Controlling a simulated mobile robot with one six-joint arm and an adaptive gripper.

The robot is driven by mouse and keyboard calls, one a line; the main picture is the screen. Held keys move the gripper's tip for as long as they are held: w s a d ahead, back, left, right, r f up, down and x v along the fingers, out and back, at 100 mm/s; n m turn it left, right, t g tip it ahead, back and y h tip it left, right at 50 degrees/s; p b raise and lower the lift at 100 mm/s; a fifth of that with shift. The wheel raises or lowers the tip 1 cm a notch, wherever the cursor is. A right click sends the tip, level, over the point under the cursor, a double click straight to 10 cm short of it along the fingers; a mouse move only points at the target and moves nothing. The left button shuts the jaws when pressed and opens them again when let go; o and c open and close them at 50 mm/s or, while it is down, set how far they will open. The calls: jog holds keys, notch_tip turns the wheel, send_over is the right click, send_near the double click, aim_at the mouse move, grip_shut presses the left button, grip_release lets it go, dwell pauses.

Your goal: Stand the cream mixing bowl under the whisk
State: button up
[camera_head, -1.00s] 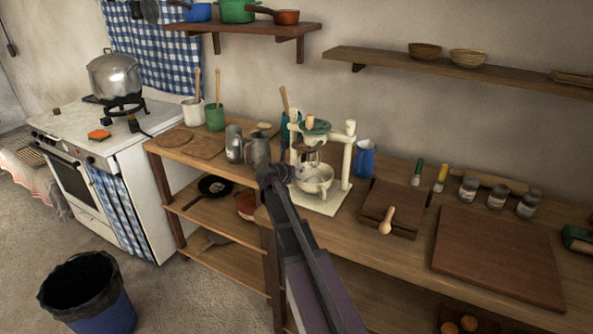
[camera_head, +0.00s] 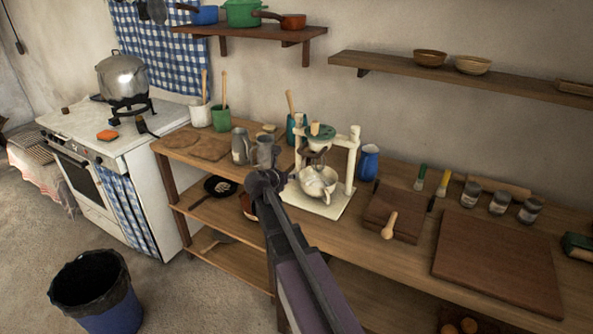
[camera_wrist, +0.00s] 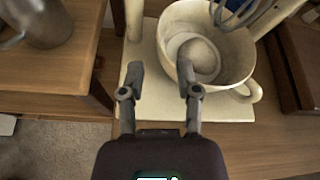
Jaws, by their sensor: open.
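The cream mixing bowl (camera_head: 316,184) is on the pale base (camera_head: 325,207) of the cream mixer stand, below its head, and looks tilted in the head view. In the wrist view the bowl (camera_wrist: 231,66) opens toward the camera, with a pale round form inside and its handle at lower right. The wire whisk (camera_wrist: 238,14) overlaps the bowl's far rim; contact is unclear. My gripper (camera_head: 282,178) is at the bowl's left front. In the wrist view my gripper (camera_wrist: 161,72) is open, its right fingertip overlapping the bowl's near-left edge and its left fingertip outside. Touch is unclear.
Grey metal jugs (camera_head: 264,151) stand left of the mixer stand. A blue jug (camera_head: 368,162) is behind its right side. A small board with a wooden tool (camera_head: 389,226) lies to the right.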

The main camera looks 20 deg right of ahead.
jog(key=shift+p+v, duration=0.55)
jog(key=shift+v, duration=1.35)
jog(key=s+f+m, duration=0.1)
jog(key=s+m, duration=0.1)
jog(key=s+a+f+m+g+y, duration=0.1)
jog(key=s+m, duration=0.1)
jog(key=s+f+m+g+y, duration=0.1)
jog(key=f+m, duration=0.1)
jog(key=m, duration=0.1)
jog(key=shift+s+a, duration=0.15)
jog(key=shift+s, duration=0.25)
jog(key=s+a+f+m+g+y, duration=0.2)
jog(key=s+a+m, duration=0.4)
jog(key=s+m, duration=0.3)
jog(key=s+a+f+m+g+y, duration=0.3)
jog(key=s+a+f+m+y, duration=0.2)
jog(key=s+m, duration=0.4)
jog(key=a+m+y, duration=0.1)
jog(key=m+y, duration=0.1)
jog(key=shift+m+g, duration=0.3)
